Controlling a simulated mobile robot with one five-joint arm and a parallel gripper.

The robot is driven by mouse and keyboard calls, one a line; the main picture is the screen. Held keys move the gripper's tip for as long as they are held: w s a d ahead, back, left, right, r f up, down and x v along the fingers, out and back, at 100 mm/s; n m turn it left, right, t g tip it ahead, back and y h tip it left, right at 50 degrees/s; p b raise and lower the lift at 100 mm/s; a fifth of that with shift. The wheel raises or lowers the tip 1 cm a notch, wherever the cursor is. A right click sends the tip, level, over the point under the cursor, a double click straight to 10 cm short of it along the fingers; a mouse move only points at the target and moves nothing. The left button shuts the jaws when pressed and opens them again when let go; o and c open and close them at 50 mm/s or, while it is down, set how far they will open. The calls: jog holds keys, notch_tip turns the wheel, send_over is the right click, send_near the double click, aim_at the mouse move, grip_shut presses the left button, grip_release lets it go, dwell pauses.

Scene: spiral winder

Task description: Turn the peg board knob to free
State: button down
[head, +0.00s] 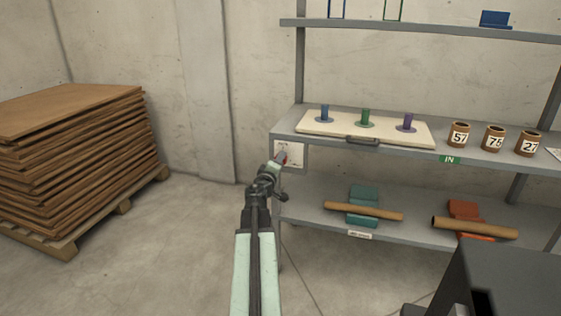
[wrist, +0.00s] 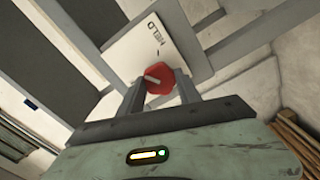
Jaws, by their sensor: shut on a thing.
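The red knob (wrist: 160,81) sits on a white plate (wrist: 128,55) in the wrist view. The plate bears a word that looks like "HELD", and a pale pointer bar on the knob slants toward the upper left, away from that word. My gripper (wrist: 161,88) has one finger on each side of the knob and is shut on it. In the head view the plate (head: 296,150) is on the shelf's left front corner, and my gripper (head: 280,161) hides most of the knob. The cream peg board (head: 345,131), with blue, green and purple pegs, lies on the shelf above.
Brown numbered cups (head: 459,134) stand right of the board. Cardboard tubes (head: 475,227) rest on teal and orange holders on the lower shelf. A stack of brown sheets (head: 80,150) stands on a pallet at left. The floor between is clear.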

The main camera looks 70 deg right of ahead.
jog(key=n, duration=1.1)
jog(key=shift+w+a, duration=0.1)
jog(key=shift+w, duration=0.15)
jog(key=shift+n, duration=0.4)
jog(key=c, duration=0.9)
grip_release()
jog(key=shift+c, duration=0.2)
jog(key=shift+o, duration=0.5)
jog(key=shift+s, duration=0.1)
